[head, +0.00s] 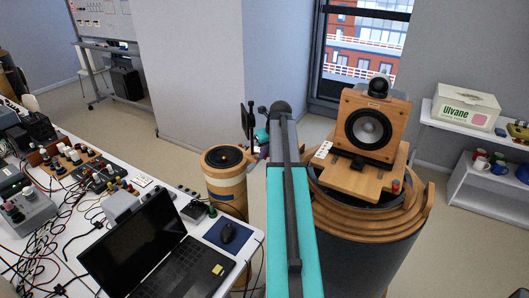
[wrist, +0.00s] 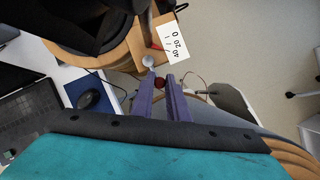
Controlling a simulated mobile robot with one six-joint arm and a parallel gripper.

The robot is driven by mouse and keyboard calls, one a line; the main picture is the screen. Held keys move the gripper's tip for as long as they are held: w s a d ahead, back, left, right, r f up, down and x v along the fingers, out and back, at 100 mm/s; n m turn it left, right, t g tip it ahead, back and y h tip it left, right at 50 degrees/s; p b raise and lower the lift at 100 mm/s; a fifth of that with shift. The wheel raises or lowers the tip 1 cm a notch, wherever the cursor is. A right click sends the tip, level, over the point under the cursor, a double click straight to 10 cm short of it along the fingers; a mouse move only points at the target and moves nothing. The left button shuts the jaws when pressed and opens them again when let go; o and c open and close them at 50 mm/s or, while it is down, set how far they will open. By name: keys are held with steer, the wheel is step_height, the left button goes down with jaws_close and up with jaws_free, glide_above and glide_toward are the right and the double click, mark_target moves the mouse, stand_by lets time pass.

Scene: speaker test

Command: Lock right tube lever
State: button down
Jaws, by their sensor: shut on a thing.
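My gripper (wrist: 161,78) has purple fingers and is shut on a small dark red knob (wrist: 159,83) in the wrist view. Beside the knob are a small white ball (wrist: 148,62) and a white label (wrist: 173,43) marked 0, 20, 40, next to a curved wooden body (wrist: 115,55). I cannot tell for certain which tube this body belongs to. In the head view the wide right tube (head: 365,245) has stacked wooden rings and carries a loudspeaker (head: 358,152). The narrow tube (head: 224,185) stands left of my arm. My gripper's fingertips are not clear there.
A white table at left holds a laptop (head: 155,250), a mouse (head: 227,233) and several instruments with loose cables. Shelves at right carry a box (head: 466,107) and mugs.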

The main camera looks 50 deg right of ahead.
steer(key=shift+s+a+m, duration=0.15)
steer(key=shift+s+m, duration=0.15)
steer(key=shift+m, duration=0.3)
steer(key=shift+f+h, duration=0.1)
steer(key=shift+h, duration=0.2)
steer(key=c, duration=1.7)
jaws_free()
steer(key=shift+s, duration=0.1)
steer(key=shift+a, duration=0.1)
steer(key=shift+r, duration=0.2)
steer(key=shift+w+b+v, duration=0.2)
steer(key=shift+b+v, duration=1.6)
steer(key=shift+v, duration=4.95)
